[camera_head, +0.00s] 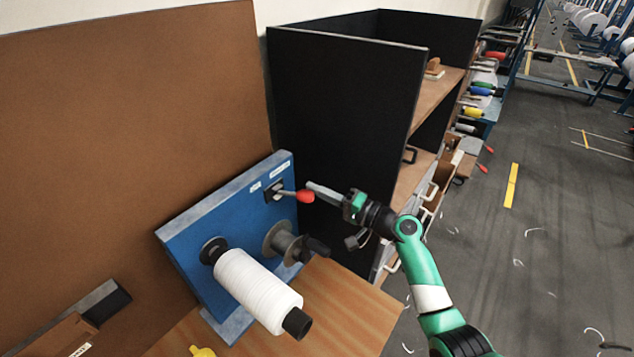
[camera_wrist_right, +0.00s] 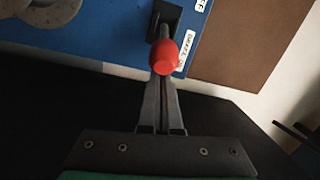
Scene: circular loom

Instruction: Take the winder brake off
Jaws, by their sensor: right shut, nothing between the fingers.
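The winder brake is a lever with a red knob (camera_head: 305,196) on a dark mount (camera_head: 274,190) at the upper right of the blue panel (camera_head: 190,238). The lever sticks out to the right. In the right wrist view the red knob (camera_wrist_right: 165,54) appears in front of my shut fingers, overlapping their tips. My right gripper (camera_head: 312,186) is shut and empty, its tips close beside the knob; I cannot tell whether they touch it. Two small white labels are beside the lever; one in the wrist view (camera_wrist_right: 184,51) seems to read BRAKE. My left gripper is not in view.
A white yarn bobbin (camera_head: 258,290) and an empty dark spool (camera_head: 283,243) project from the panel below the lever. A black cabinet (camera_head: 345,110) stands close behind my right gripper. The wooden tabletop (camera_head: 340,305) is clear at front right.

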